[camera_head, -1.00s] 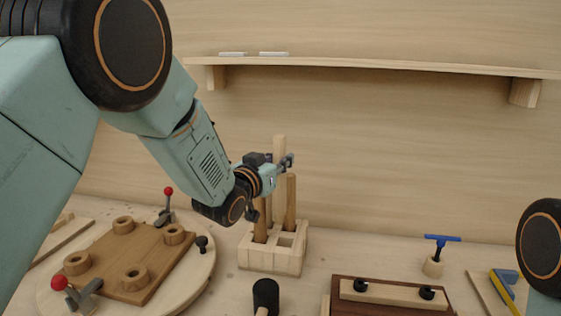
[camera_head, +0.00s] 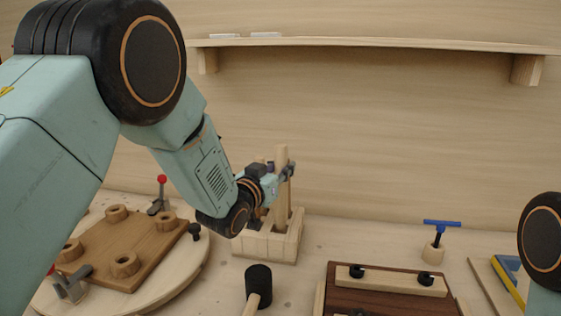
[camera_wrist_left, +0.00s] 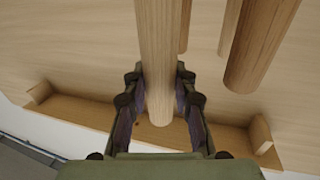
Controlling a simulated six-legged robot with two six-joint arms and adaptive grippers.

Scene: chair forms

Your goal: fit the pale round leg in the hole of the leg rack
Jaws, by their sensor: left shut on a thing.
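The pale round leg (camera_head: 282,160) stands upright above the leg rack in the head view. My left gripper (camera_head: 284,173) is shut around its upper part. In the left wrist view the leg (camera_wrist_left: 155,50) runs between the two fingers (camera_wrist_left: 157,82), its near end showing. The leg rack (camera_head: 264,247) is a pale wooden block below the gripper. I cannot tell whether the leg's lower end is in a hole, since my wrist and the rack's other contents crowd the view. My right gripper is not in view.
Darker round legs (camera_wrist_left: 262,45) stand beside the held leg in the left wrist view. A black-headed mallet (camera_head: 258,280) lies in front of the rack. A brown board with rings (camera_head: 130,245) is at left, a dark board (camera_head: 385,290) at right.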

